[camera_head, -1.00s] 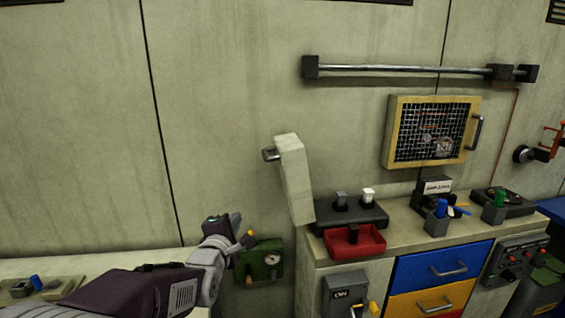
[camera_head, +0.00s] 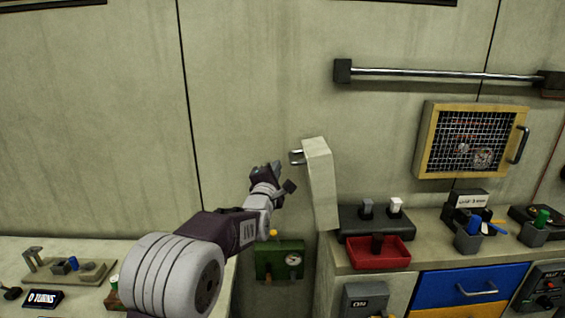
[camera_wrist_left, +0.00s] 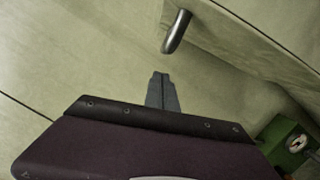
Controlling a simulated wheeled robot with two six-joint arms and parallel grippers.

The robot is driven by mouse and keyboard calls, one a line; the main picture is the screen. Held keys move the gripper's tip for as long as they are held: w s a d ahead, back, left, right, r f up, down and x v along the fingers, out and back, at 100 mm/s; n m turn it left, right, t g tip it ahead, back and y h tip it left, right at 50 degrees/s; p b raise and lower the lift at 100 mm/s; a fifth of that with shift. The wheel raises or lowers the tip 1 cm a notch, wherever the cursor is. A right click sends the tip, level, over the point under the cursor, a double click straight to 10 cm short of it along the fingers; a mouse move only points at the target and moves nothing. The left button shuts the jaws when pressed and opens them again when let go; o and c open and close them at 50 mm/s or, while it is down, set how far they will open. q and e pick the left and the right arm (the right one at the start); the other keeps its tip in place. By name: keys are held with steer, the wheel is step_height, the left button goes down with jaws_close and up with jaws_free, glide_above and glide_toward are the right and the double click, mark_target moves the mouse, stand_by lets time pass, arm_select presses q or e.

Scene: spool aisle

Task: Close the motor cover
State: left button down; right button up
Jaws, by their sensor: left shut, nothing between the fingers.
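A pale upright panel (camera_head: 321,185), which looks like the motor cover standing open, rises at the left end of the workbench. A metal bar handle (camera_head: 296,158) sticks out from its left face. The panel (camera_wrist_left: 262,45) and handle (camera_wrist_left: 177,32) also show at the upper right of the left wrist view. My left gripper (camera_head: 277,171) is shut and empty, just below and left of the handle and apart from it. In the left wrist view its closed fingers (camera_wrist_left: 161,92) point up toward the handle's lower end. My right gripper is out of view.
A green box with a gauge (camera_head: 280,260) sits below my left gripper. Right of the panel are a red tray (camera_head: 377,253) and a dark block with two knobs (camera_head: 372,222). A wall rail (camera_head: 440,75) runs above. A lower bench (camera_head: 90,250) is at left.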

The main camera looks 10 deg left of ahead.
arm_select(q)
steer(key=shift+w+d+r, duration=0.1)
steer(key=shift+d+r, duration=0.1)
steer(key=shift+d, duration=0.3)
steer(key=shift+w+d+r, duration=0.1)
steer(key=shift+d+r, duration=0.1)
steer(key=shift+d, duration=0.3)
